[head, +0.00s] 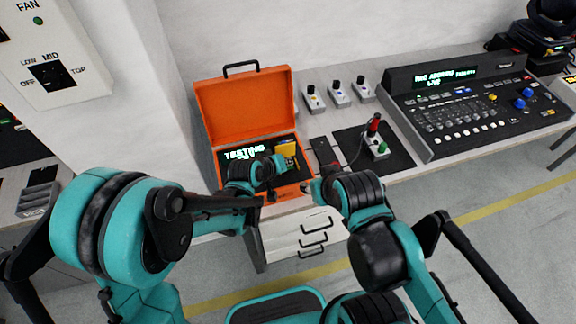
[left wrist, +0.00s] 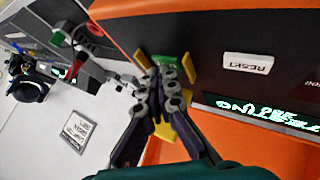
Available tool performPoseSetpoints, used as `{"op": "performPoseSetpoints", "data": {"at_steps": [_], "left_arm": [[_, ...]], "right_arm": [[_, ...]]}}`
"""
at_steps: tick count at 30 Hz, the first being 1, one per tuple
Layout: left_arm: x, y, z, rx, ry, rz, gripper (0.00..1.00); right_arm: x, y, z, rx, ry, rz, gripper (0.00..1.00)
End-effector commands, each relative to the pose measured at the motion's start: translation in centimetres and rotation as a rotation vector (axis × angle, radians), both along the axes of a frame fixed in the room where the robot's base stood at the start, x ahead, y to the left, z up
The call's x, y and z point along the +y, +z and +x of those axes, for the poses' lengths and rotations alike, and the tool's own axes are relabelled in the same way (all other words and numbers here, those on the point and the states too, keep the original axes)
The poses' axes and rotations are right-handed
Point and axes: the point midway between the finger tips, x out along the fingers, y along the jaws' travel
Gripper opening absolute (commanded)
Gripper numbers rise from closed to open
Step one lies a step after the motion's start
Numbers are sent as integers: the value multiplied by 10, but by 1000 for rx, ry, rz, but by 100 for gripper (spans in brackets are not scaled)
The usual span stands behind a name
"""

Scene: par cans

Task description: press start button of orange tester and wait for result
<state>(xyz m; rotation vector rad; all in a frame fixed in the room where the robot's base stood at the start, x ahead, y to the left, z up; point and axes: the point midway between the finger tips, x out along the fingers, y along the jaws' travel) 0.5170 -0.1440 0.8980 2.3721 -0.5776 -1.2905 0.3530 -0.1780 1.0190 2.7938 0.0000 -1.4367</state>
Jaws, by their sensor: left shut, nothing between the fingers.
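The orange tester (head: 243,100) is an open orange case on the bench. Its display (head: 243,152) is lit with green text reading TESTING; the text shows upside down in the left wrist view (left wrist: 265,112). My left gripper (head: 280,163) is over the right part of the panel. In the left wrist view its fingers (left wrist: 162,72) are shut and empty, with tips at a green and yellow patch that they partly hide; I cannot tell whether they touch it. A white RESET button (left wrist: 248,63) is beside them. My right gripper (head: 311,187) is by the bench's front edge, its fingers unclear.
A large mixing console (head: 470,120) fills the bench's right. Drawers (head: 300,235) are below the front edge.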

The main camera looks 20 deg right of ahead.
Motion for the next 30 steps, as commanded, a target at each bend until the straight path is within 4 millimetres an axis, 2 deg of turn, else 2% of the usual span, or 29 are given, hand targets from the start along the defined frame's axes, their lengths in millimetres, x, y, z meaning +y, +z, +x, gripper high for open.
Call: {"op": "performPoseSetpoints", "data": {"at_steps": [12,23,30], "left_arm": [[0,15,0,1,-1,0,0],[0,16,0,0,0,0,0],[0,35,0,0,0,0,0]], "right_arm": [[0,11,0,0,0,0,41],[0,11,0,0,0,0,41],[0,25,0,0,0,0,41]]}}
